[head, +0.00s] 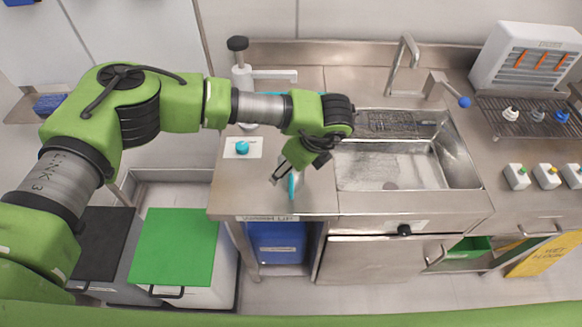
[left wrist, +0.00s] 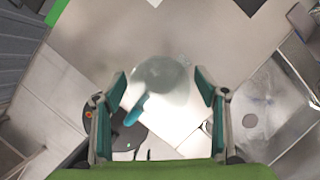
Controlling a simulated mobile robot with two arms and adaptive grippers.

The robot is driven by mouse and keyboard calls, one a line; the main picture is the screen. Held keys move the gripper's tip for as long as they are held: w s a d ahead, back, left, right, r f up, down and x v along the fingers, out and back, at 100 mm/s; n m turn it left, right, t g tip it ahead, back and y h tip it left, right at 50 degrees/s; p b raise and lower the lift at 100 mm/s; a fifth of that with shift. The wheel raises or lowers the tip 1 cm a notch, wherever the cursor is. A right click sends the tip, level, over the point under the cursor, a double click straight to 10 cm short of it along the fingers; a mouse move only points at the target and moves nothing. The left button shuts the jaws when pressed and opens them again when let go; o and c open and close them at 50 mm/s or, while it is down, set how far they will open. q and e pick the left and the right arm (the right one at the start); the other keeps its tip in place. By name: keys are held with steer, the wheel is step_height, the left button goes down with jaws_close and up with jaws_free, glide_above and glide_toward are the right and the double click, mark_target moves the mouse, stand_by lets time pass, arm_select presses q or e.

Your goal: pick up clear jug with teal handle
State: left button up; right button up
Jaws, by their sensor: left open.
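The clear jug (left wrist: 160,78) shows in the left wrist view as a pale see-through round shape on the steel counter, with its teal handle (left wrist: 138,108) pointing down and left. My left gripper (left wrist: 160,76) is open, with one finger on each side of the jug in that view. I cannot tell how far above it the fingers are. In the head view my left gripper (head: 286,177) is over the counter left of the sink. A teal strip of the handle (head: 293,186) shows there, and the rest of the jug is mostly hidden. My right gripper is not in view.
The steel sink (head: 395,182) with its tap (head: 403,62) lies right of the gripper. A white pad with a teal knob (head: 242,147) is on the counter to the left. A black-topped stand (head: 238,60) is behind.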

arm_select(q)
steer(key=c, duration=1.2)
